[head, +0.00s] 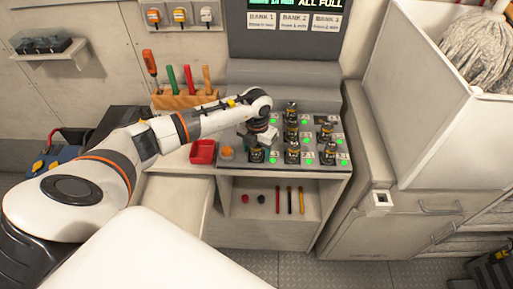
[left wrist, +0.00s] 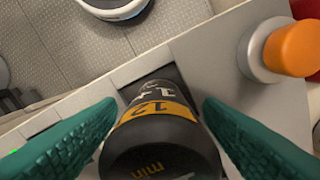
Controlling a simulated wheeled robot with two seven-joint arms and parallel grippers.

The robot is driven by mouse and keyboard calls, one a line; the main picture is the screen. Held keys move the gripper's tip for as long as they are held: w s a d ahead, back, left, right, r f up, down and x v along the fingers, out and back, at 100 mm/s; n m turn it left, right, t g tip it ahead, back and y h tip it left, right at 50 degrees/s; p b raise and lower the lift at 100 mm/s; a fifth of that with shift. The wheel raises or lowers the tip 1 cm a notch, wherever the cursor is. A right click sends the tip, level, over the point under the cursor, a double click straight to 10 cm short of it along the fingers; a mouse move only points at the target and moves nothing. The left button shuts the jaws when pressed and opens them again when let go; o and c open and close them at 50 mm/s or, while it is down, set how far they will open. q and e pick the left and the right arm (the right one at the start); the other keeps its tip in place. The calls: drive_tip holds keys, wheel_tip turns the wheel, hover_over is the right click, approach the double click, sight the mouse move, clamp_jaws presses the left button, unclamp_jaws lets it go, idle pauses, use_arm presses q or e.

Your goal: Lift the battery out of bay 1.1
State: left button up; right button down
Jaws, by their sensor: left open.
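A dark battery with a yellow-orange band (head: 257,155) stands in the front-left bay of the grey battery rack (head: 228,169); the bay number is too small to read. In the left wrist view the same battery (left wrist: 158,130) stands between two teal fingers. My left gripper (head: 258,138) is over this battery from above. Its fingers (left wrist: 160,135) are open, one on each side, with a visible gap to the battery. The other batteries (head: 292,153) stand in several bays behind and to the right, with green lights beside them. My right gripper is out of view.
An orange knob (head: 227,152) on a pale base sits just left of the battery; it also shows in the wrist view (left wrist: 292,48). A white bin wall (head: 437,105) rises at right.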

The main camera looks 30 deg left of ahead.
use_arm(q)
drive_tip(key=c, duration=1.2)
drive_tip(key=shift+r, duration=0.15)
